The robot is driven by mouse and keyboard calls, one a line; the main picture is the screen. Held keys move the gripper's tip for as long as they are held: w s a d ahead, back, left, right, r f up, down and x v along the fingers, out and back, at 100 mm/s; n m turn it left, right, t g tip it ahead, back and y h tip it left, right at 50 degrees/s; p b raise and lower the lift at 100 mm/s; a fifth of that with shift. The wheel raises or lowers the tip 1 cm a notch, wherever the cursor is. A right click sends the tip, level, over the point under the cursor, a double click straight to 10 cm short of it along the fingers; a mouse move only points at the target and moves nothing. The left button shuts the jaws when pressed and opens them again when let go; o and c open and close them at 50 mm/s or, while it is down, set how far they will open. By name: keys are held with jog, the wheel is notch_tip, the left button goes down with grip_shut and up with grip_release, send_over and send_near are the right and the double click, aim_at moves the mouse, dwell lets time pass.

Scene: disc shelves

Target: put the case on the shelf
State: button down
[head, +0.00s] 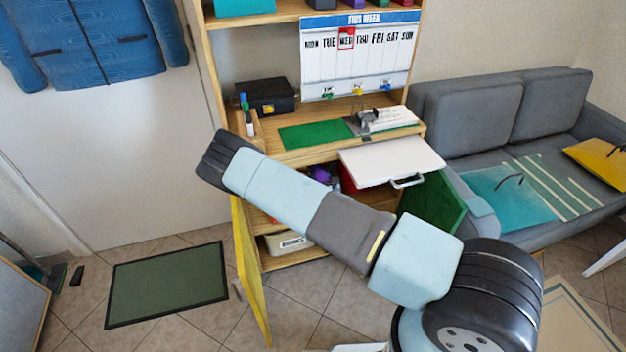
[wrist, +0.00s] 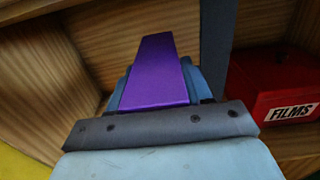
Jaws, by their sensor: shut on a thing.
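The purple case (wrist: 160,70) is held between the fingers of my gripper (wrist: 157,85) in the wrist view, its long flat face toward the camera. The gripper is shut on it, inside a wooden compartment (wrist: 110,30) of the shelf unit. A purple patch (head: 321,174), seemingly the case, shows in the head view in the lower opening of the shelf unit (head: 213,70). My arm hides most of the gripper there. I cannot tell whether the case touches the shelf board.
A red box labelled FILMS (wrist: 275,90) stands to the right of the case. A grey-blue upright (wrist: 217,45) is between them. The yellow door (head: 250,275) and green door (head: 437,205) stand open. A white drawer or tray (head: 390,158) juts out above.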

aim_at(314, 167)
jog(key=x, duration=0.5)
jog(key=shift+w+a, duration=0.1)
jog(key=shift+w, duration=0.3)
jog(key=f, duration=0.4)
jog(key=w+f, duration=0.1)
jog(key=f, duration=0.2)
jog(key=shift+a, duration=0.1)
jog(key=shift+c, duration=2.4)
grip_release()
jog(key=shift+s+f, duration=0.1)
jog(key=v, duration=1.2)
